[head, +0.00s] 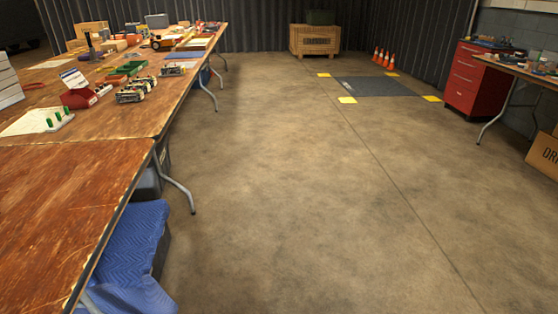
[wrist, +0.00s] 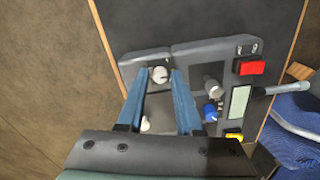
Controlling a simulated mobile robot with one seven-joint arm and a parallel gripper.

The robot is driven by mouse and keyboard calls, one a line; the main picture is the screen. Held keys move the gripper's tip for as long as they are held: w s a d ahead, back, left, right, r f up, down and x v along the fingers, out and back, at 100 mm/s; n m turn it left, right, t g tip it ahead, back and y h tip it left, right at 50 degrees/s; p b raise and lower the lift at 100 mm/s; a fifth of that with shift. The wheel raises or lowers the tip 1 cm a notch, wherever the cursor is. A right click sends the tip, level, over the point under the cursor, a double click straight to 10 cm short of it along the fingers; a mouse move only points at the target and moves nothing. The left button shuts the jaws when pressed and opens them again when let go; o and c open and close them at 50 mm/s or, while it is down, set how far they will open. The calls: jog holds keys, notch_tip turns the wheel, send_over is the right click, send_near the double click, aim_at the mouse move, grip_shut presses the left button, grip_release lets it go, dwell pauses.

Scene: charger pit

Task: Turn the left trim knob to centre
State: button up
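In the wrist view a dark grey control box (wrist: 185,55) lies on a dark surface. A round pale knob (wrist: 160,74) with a mark on its face is near its upper left corner. My gripper (wrist: 160,77) has its two blue fingers apart, one on each side of this knob; a narrow gap seems to show on both sides, but I cannot tell its depth. A second pale part (wrist: 146,123) is partly hidden by the left finger. A grey knob (wrist: 213,88) and a blue knob (wrist: 210,112) are right of the fingers. The head view does not show the gripper.
The box also carries a red switch (wrist: 252,67), a pale display (wrist: 239,102), a yellow button (wrist: 234,134) and a grey lever (wrist: 290,88) sticking out right. In the head view a cluttered wooden table (head: 80,165) is left; the concrete floor (head: 290,180) is clear.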

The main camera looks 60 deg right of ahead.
jog(key=shift+r, duration=0.1)
notch_tip(320, 180, up, 13)
jog(key=p, duration=0.7)
